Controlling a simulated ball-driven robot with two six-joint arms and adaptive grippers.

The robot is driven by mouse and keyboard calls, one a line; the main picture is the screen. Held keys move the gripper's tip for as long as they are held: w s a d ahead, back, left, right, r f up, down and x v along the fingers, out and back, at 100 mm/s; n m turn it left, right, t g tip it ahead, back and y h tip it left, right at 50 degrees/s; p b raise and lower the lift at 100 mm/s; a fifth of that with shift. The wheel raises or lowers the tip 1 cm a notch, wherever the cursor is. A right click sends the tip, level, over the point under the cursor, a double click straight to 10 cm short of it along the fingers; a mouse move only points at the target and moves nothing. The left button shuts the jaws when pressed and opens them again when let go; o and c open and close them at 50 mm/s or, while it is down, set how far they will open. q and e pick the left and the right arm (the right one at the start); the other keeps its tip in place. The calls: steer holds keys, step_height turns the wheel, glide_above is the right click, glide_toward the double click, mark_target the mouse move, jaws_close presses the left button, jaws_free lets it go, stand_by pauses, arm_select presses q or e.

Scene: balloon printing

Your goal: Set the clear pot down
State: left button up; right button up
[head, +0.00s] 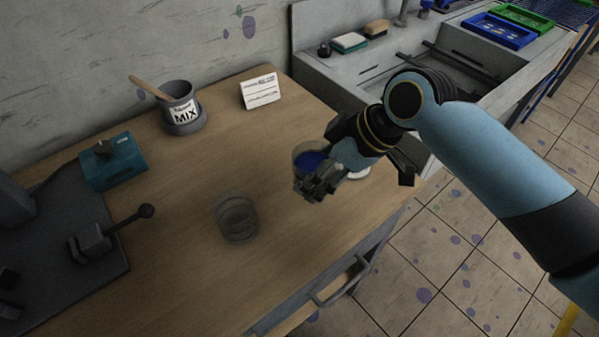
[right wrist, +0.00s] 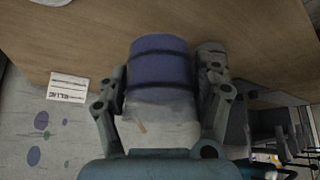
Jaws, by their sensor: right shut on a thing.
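A clear pot with blue inside (head: 306,157) is between the fingers of my right gripper (head: 318,184), near the table's right side. In the right wrist view the same pot (right wrist: 158,80) sits between the two fingers, blue in one part and clear in the other, and the right gripper (right wrist: 163,90) is shut on it. I cannot tell whether its base touches the table. Another clear pot (head: 237,220), which looks empty, stands upright on the wooden table (head: 180,240) to the left of my gripper. My left gripper is not in view.
A grey MIX pot (head: 181,108) with a wooden stick and a white card (head: 260,91) stand at the back. A teal box (head: 113,162) and a dark lever device (head: 95,243) are at left. A sink (head: 375,65) lies beyond the table's right edge.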

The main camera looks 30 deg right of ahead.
mark_target(304, 165)
steer(key=w, duration=0.1)
steer(key=w+f, duration=0.2)
steer(key=shift+w+a+f, duration=0.15)
steer(key=shift+w+a, duration=0.1)
steer(key=shift+w, duration=0.15)
steer(key=shift+f, duration=2.05)
steer(key=shift+f, duration=0.1)
steer(key=o, duration=1.5)
steer(key=shift+r+p, duration=0.2)
steer(key=shift+p, duration=0.1)
steer(key=v, duration=1.2)
